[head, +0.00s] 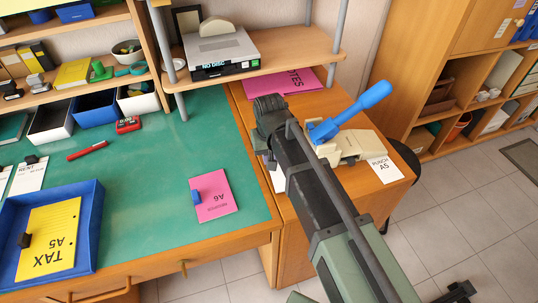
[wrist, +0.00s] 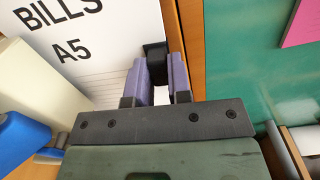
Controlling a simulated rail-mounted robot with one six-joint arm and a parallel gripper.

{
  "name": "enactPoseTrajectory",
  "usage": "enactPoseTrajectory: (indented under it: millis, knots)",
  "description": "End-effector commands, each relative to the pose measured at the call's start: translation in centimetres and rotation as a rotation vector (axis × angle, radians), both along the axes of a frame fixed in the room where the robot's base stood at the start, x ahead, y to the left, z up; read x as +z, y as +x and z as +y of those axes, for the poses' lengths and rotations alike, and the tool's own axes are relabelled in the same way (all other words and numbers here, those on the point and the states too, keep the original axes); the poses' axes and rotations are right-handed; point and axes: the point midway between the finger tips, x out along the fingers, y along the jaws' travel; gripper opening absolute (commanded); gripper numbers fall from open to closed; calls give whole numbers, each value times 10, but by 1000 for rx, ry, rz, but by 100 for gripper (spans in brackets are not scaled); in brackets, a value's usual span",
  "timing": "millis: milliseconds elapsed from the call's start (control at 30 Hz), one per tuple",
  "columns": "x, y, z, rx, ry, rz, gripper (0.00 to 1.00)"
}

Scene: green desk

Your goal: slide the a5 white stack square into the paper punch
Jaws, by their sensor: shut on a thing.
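The white stack (wrist: 85,40) reads "BILLS A5" in the wrist view, where it lies at the upper left. In the head view only a sliver of it (head: 278,180) shows beside my arm. My gripper (wrist: 161,72) is shut on the black block (wrist: 154,57) at the stack's edge. The paper punch (head: 347,146) is beige with a raised blue lever (head: 352,110), on the wooden side desk right of my arm. Its beige body (wrist: 28,75) is left of the stack in the wrist view. My arm hides the gripper tips and any contact between stack and punch in the head view.
A card reading "PUNCH A5" (head: 384,169) lies right of the punch. A pink A6 stack (head: 215,196) lies on the green desk (head: 140,190). A blue tray (head: 88,240) holds a yellow A5 stack. A shelf (head: 290,52) with a post stands behind my arm.

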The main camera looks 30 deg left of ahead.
Motion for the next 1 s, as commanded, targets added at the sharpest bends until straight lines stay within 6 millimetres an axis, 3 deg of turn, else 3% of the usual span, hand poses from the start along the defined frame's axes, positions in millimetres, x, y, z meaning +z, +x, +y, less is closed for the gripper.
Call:
enactPoseTrajectory:
  millis: [900, 933, 1000]
  knots:
    - [-4, 0, 0, 0, 0, 0, 0]
    - [-3, 0, 0, 0, 0, 0, 22]
    - [-3, 0, 0, 0, 0, 0, 32]
